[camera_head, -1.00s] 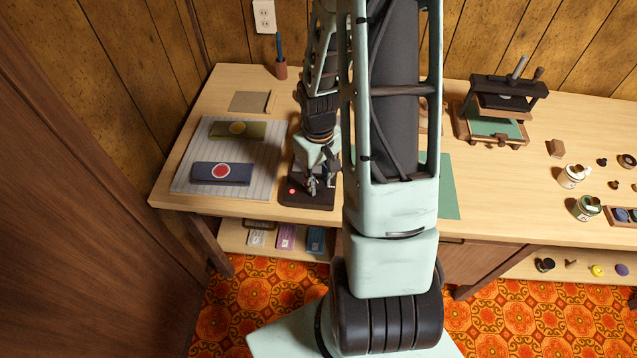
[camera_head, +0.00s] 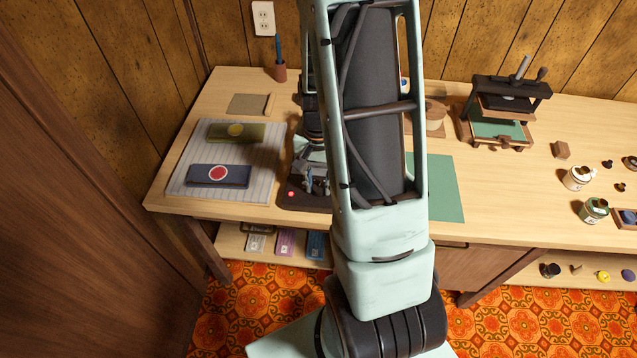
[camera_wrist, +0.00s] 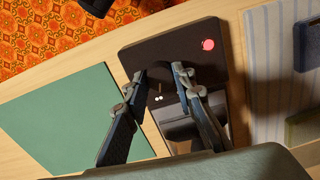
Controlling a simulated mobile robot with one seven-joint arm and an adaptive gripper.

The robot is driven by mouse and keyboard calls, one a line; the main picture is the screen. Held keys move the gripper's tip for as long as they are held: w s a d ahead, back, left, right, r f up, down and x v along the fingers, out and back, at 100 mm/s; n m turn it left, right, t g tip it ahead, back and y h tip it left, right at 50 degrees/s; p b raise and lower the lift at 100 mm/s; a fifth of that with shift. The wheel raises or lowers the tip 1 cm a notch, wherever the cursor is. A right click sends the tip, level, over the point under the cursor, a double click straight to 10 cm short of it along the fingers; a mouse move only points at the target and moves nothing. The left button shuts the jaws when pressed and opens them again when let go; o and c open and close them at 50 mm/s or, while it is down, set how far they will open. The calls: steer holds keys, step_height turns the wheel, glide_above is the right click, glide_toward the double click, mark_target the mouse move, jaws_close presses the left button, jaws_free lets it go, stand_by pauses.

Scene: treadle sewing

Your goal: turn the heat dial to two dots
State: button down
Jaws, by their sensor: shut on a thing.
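The dark brown heater unit (camera_head: 292,201) sits at the front edge of the table, with a lit red lamp (camera_wrist: 208,45) on its top. In the wrist view a shiny metal plate (camera_wrist: 180,130) lies partly behind my fingers. My gripper (camera_wrist: 160,73) is over the unit's front part, its two fingertips closed in on the dark heat dial (camera_wrist: 160,76), which barely stands out from the unit. A pair of small white dots (camera_wrist: 158,98) shows on the unit just beside the dial. The dial's pointer cannot be made out. In the head view my arm hides much of the unit.
A striped cloth (camera_head: 190,150) with two folded pieces lies left of the unit. A green mat (camera_head: 440,190) lies to the right. A screw press (camera_head: 505,105), open tins and small knobs stand farther right.

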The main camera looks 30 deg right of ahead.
mark_target(318, 187)
steer(key=shift+m, duration=0.6)
steer(key=c, duration=1.6)
jaws_free()
steer(key=shift+r, duration=0.15)
step_height(318, 187, up, 12)
steer(key=shift+f, duration=0.2)
